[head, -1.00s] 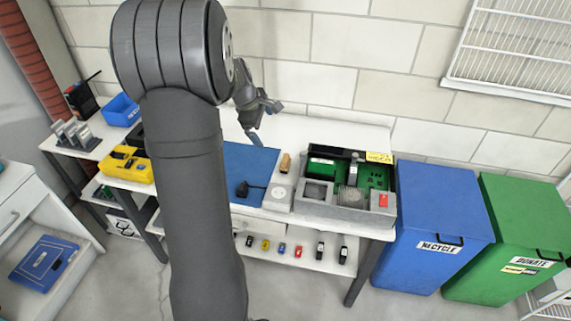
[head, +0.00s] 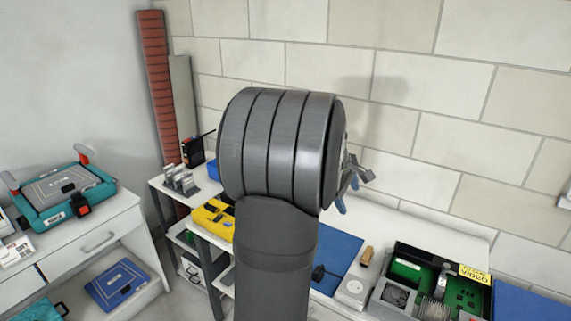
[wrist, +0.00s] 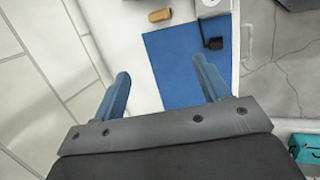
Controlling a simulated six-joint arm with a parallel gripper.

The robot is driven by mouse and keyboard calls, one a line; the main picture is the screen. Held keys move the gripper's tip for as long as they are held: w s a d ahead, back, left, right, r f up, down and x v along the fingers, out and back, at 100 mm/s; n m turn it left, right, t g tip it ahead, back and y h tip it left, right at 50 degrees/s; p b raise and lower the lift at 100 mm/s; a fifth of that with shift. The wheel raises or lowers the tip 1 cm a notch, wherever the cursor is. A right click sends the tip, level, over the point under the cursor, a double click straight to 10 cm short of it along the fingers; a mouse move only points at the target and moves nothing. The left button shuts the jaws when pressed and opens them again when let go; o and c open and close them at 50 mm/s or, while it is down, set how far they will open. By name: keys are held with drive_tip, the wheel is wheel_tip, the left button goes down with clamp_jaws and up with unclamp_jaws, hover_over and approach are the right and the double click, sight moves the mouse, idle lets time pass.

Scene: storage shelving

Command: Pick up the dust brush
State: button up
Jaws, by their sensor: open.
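A small tan, wooden-looking piece (head: 367,256) stands at the right edge of the blue mat (head: 340,252) on the white bench; it may be the dust brush, but it is too small to be sure. It also shows near the top of the wrist view (wrist: 160,15), just beyond the mat's end. My gripper (head: 349,195) is above the bench, left of that piece in the head view. In the wrist view its two blue fingers (wrist: 161,66) are wide apart with nothing between them. My arm hides part of the bench.
A black item (head: 318,272) lies on the mat. A white device (head: 352,290) sits beside the tan piece, and a grey-and-green tray (head: 395,292) stands to the right. A yellow bin (head: 212,217) is at left. The block wall stands close behind the bench.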

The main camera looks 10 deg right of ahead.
drive_tip(key=c, duration=0.6)
drive_tip(key=m, duration=1.8)
approach(367, 250)
drive_tip(key=shift+t, duration=0.3)
drive_tip(key=x, duration=1.2)
drive_tip(key=shift+s+f, duration=0.1)
drive_tip(key=shift+s, duration=0.15)
